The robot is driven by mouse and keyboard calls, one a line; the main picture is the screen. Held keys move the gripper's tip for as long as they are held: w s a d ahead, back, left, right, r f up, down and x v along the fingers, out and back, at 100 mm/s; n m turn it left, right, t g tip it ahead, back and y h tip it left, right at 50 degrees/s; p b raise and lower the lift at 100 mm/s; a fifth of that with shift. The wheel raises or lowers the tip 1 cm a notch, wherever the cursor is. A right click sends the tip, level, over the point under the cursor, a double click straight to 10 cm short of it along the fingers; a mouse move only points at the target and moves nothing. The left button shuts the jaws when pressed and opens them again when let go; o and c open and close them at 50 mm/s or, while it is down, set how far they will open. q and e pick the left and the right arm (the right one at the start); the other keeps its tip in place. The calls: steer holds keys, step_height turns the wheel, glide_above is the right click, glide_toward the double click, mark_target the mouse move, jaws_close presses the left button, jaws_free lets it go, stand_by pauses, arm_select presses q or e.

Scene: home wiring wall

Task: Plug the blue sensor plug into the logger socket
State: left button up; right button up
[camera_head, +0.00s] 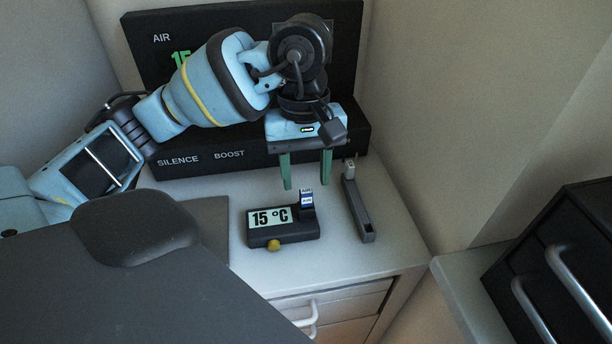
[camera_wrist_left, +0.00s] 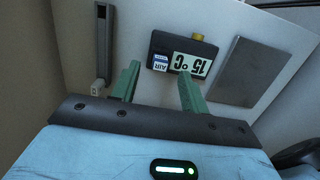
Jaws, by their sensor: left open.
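The blue sensor plug (camera_head: 307,199), blue and white with an AIR label, stands upright at the right end of a small dark unit (camera_head: 285,239) reading 15 °C. Whether it is fully seated there I cannot tell. The plug also shows in the left wrist view (camera_wrist_left: 160,62), just beyond my fingertips. My left gripper (camera_head: 306,184) is open and empty, its two green fingers pointing down above the plug, apart from it. A black panel (camera_head: 345,40) marked AIR, SILENCE and BOOST stands behind, partly hidden by my arm. I cannot make out a separate logger socket. My right gripper is out of view.
A narrow grey holder (camera_head: 359,208) with a pale block at its far end lies right of the unit. A flat grey plate (camera_wrist_left: 238,72) lies on its other side. The white cabinet top (camera_head: 385,200) is clear near its right edge. A dark drawer unit (camera_head: 560,270) stands at far right.

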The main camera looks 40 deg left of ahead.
arm_select(q)
steer(key=r, duration=0.3)
steer(key=shift+w+a+r, duration=0.15)
steer(key=shift+a+r, duration=0.05)
steer(key=shift+r, duration=0.15)
stand_by(0.6)
